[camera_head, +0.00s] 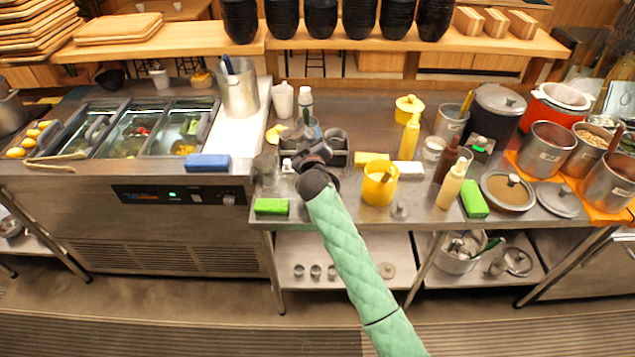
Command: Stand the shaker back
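My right gripper (313,150) is over the counter at the dark metal caddy (337,157). My green-sleeved arm comes up to it from the bottom right. Its fingers are dark and small, so I cannot tell whether they are open or hold something. I cannot clearly identify the shaker. A small white-topped item (288,165) stands just left of the gripper, and a clear bottle with a pale cap (305,98) stands behind it. The gripper and wrist hide part of the caddy. My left gripper is not in view.
A yellow container (379,184), a green sponge (272,206) and a small metal piece (400,210) stand near the front edge. Sauce bottles (452,186) and pots (546,148) crowd the right. A blue sponge (208,162) lies left, by the topping bins (127,156).

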